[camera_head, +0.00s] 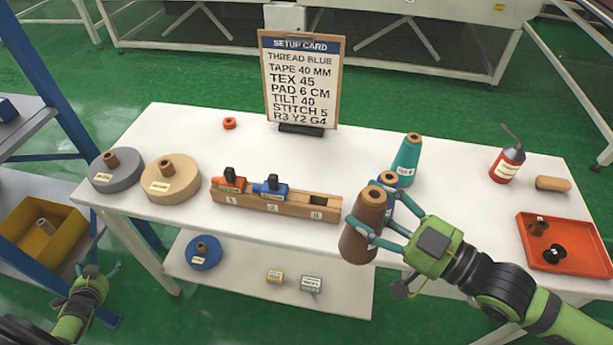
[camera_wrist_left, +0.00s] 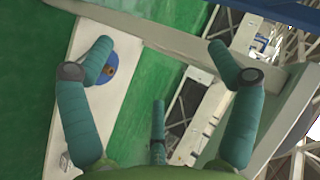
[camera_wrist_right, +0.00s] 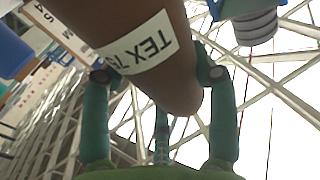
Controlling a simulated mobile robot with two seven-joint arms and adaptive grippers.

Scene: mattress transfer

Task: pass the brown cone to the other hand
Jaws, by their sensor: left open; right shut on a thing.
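The brown cone (camera_head: 360,228) is in my right gripper (camera_head: 385,222), upright or nearly so, at the front edge of the white table. Whether its base is clear of the tabletop is hard to tell. In the right wrist view the brown cone (camera_wrist_right: 150,45) fills the space between the fingers and shows a white label reading TEX and a partly hidden number. My left gripper (camera_head: 92,272) is low at the far left, beyond the table's front left corner, far from the cone. In the left wrist view its fingers (camera_wrist_left: 160,48) are spread and empty.
A teal cone (camera_head: 407,160) and a blue cone (camera_head: 385,182) stand just behind the brown cone. A wooden rack (camera_head: 290,206) lies left of it. A blue-framed shelf (camera_head: 60,100) stands near my left arm.

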